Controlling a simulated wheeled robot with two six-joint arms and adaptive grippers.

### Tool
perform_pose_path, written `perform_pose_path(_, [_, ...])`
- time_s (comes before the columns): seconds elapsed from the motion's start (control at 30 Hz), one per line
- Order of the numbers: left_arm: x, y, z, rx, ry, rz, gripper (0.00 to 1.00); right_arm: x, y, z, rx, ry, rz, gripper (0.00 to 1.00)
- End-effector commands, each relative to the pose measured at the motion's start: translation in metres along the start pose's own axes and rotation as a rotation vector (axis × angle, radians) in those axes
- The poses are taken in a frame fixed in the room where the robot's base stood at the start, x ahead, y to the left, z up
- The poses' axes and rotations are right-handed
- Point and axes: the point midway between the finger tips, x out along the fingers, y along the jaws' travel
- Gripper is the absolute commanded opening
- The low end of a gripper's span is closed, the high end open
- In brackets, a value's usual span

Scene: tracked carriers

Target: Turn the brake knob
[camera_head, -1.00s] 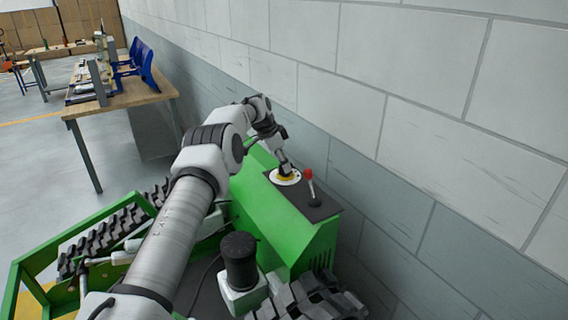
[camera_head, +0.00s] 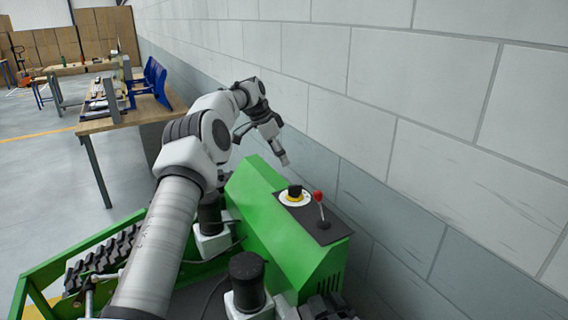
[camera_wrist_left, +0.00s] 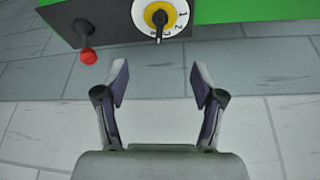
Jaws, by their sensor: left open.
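The brake knob (camera_head: 295,191) is a black grip on a yellow disc with a white numbered dial, on the dark top panel of the green carrier (camera_head: 270,225). In the left wrist view the knob (camera_wrist_left: 159,20) shows at the top middle, with digits such as 1 and 2 on the white ring. My left gripper (camera_head: 284,160) is above and behind the knob, apart from it, near the wall. In the left wrist view the left gripper (camera_wrist_left: 158,85) has its two fingers spread with nothing between them. My right gripper is not in view.
A red-tipped lever (camera_head: 318,197) stands close to the knob on the same panel. The block wall (camera_head: 400,120) runs close behind the carrier. A wooden workbench (camera_head: 125,115) with blue bins (camera_head: 152,85) stands at the back left, with open floor beside it.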

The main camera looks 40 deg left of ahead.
Motion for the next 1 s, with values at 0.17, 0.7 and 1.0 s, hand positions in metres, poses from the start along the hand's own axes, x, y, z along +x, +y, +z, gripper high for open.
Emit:
perform_pose_path(0.17, [0.005,-0.012,0.006,-0.417,-0.013,-0.067,0.73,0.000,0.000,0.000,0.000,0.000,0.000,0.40])
perform_pose_path(0.7, [0.063,0.036,-0.021,-1.400,0.003,-0.600,0.73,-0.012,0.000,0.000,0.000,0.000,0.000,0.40])
perform_pose_path(1.0, [0.088,0.022,-0.017,-1.398,0.012,-0.598,0.73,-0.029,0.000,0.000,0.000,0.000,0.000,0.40])
